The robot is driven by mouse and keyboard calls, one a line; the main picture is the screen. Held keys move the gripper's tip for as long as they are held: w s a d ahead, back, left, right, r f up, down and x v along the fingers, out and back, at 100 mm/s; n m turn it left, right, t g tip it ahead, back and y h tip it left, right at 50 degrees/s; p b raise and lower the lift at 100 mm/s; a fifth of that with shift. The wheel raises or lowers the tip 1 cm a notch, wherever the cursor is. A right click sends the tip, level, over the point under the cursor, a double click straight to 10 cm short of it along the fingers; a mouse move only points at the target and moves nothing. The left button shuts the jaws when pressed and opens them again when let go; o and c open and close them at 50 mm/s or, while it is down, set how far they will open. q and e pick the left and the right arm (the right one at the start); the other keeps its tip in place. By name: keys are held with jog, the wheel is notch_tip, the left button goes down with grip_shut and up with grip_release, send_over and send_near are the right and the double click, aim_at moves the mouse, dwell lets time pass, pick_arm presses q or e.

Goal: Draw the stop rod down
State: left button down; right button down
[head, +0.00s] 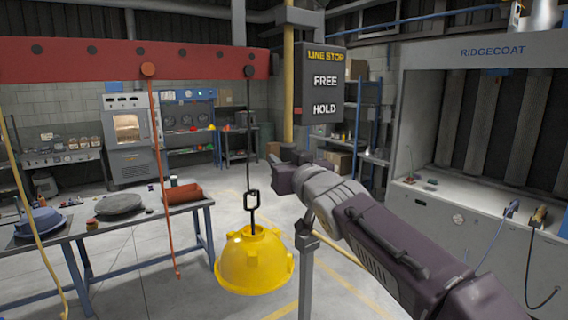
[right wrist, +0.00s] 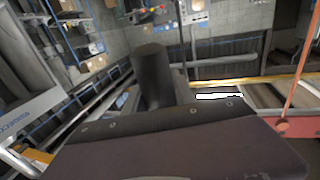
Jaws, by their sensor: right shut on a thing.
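The stop rod (head: 288,85) is a yellow upright rod at the left edge of a dark sign box (head: 322,82) reading LINE STOP, with FREE above HOLD. My right gripper (head: 281,172) is at the rod's lower end, below the box, and is shut on it. The gripper and arm hide part of that end. In the right wrist view a dark, stubby cylinder (right wrist: 152,75) stands beyond the dark gripper body; I cannot tell for sure which part it is. My left gripper is out of view.
A yellow hood (head: 254,262) hangs on a black hook from the red beam (head: 110,60), left of my right arm. An orange cord (head: 160,180) hangs beside it. A workbench (head: 110,222) stands at left, a grey RIDGECOAT booth (head: 440,222) at right.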

jog(key=shift+f, duration=0.4)
jog(key=c, duration=1.2)
grip_release()
jog(key=shift+f, duration=0.1)
jog(key=shift+o, duration=0.8)
jog(key=shift+w, duration=0.1)
jog(key=shift+r, duration=0.2)
jog(key=b+v, duration=0.1)
jog(key=v, duration=0.8)
jog(key=shift+b, duration=0.35)
jog(key=shift+f, duration=0.1)
